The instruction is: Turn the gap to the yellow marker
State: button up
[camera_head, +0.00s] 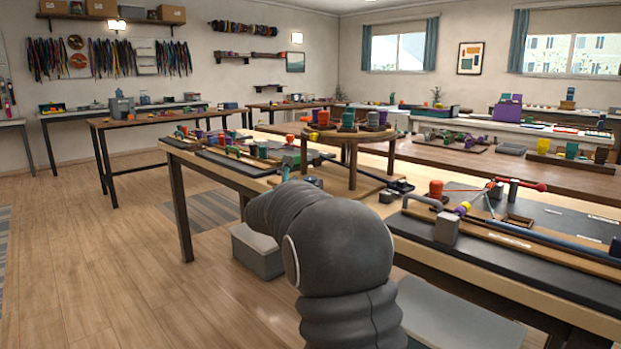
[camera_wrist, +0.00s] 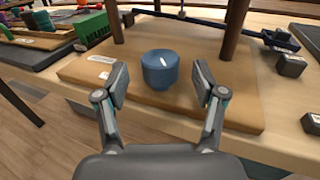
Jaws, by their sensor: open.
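A round wooden stand with a disc top (camera_head: 352,136) stands on legs on the near table in the head view. Several coloured bobbins sit around its disc, and hanging cords cannot be made out. Which opening is the gap is unclear from here. A small yellow piece (camera_head: 463,208) shows to the right; I cannot tell whether it is the yellow marker. In the wrist view a blue cylinder (camera_wrist: 160,70) with a white mark stands on the stand's wooden base (camera_wrist: 240,112), between its legs. My gripper (camera_wrist: 160,84) is open, its fingers on either side of the cylinder, apparently not touching it.
A green block (camera_wrist: 90,30) lies left of the base. Dark small blocks (camera_wrist: 291,64) stand at its right. A grey box (camera_head: 258,252) is on the floor under the table. A red-ended rod (camera_head: 515,184) crosses the board at right.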

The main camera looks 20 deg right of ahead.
aim_at(311, 178)
jog(key=shift+p+x, duration=0.3)
jog(key=shift+x, duration=1.55)
jog(key=c, duration=1.2)
jog(key=shift+o, duration=0.2)
jog(key=shift+b, duration=0.35)
